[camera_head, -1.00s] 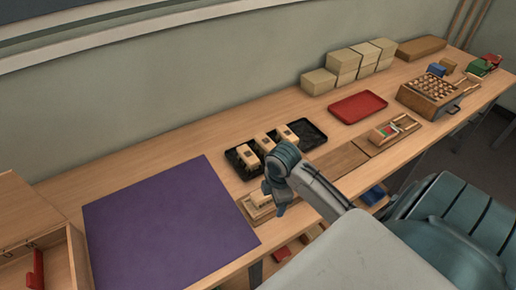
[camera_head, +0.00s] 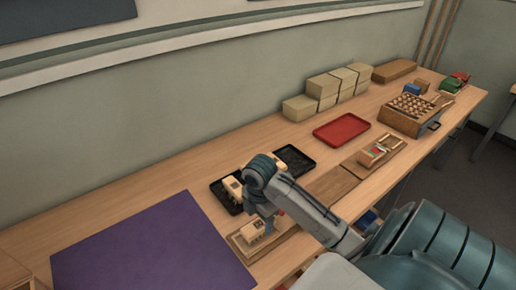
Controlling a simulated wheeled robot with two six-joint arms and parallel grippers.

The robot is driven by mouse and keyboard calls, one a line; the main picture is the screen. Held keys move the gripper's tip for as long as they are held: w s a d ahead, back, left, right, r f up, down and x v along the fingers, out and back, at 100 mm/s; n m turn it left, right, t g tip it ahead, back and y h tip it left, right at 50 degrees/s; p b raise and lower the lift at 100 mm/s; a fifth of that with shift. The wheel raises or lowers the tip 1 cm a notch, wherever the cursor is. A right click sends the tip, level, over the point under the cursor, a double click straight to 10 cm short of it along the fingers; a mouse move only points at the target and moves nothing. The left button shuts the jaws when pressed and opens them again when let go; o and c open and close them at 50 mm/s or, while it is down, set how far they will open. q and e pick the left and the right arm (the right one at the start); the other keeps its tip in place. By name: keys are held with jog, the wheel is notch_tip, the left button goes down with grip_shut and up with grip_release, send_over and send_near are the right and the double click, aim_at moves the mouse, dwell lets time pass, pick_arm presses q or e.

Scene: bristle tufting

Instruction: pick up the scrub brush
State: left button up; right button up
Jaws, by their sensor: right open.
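A pale block that looks like the scrub brush (camera_head: 251,231) sits on a wooden board (camera_head: 238,246) at the front of the bench, right of the purple mat. My right gripper (camera_head: 268,224) is open, pointing down just right of the block. I cannot tell whether it touches the block. My left gripper is not in view.
The purple mat (camera_head: 145,250) lies flat and bare at the left. A red tray (camera_head: 341,128), stacked pale boxes (camera_head: 326,86) and a wooden peg rack (camera_head: 410,110) stand to the right. My right arm crosses the front edge.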

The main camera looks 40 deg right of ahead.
aim_at(257, 225)
jog(key=shift+s+f+b, duration=0.1)
jog(key=shift+f+b, duration=0.2)
jog(key=shift+f, duration=0.15)
jog(key=f, duration=0.1)
jog(key=f+b, duration=0.1)
jog(key=f, duration=0.1)
jog(key=shift+a+f, duration=0.15)
jog(key=shift+a, duration=0.2)
jog(key=shift+w+f, duration=0.2)
jog(key=shift+f, duration=0.15)
jog(key=shift+s, duration=0.1)
jog(key=c, duration=1.2)
jog(key=shift+r, duration=0.1)
